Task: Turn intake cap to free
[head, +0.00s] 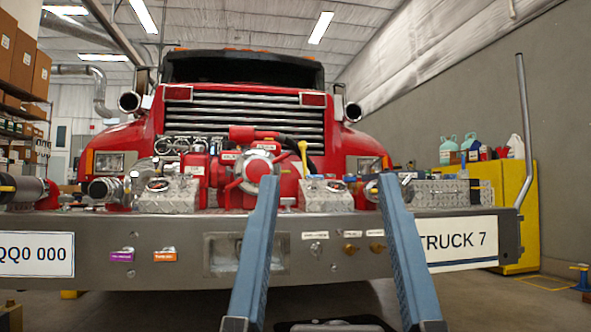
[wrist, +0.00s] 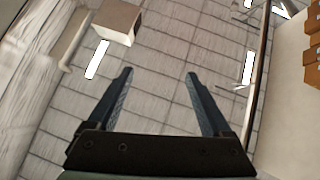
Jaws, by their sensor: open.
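The red pump (head: 258,168) sits on the bumper deck of a red fire truck, left of my fingertips in the picture. A dark cylinder with a metal end (head: 22,191) lies at the far left of the bumper. A round silver fitting (head: 104,190) is just right of it. I cannot tell which of these is the intake cap, or its turn position. My gripper (head: 330,180) is open and empty in front of the bumper, its blue fingers pointing up. In the wrist view my gripper (wrist: 158,72) faces the ceiling, with nothing between the fingers.
The grey bumper (head: 345,262) spans the view, with plates, labels and small knobs on its face. A yellow cabinet (head: 519,205) with bottles on top stands at the right. Shelves with boxes (head: 22,60) are at the left. A bent grey pole (head: 525,130) rises at the bumper's right end.

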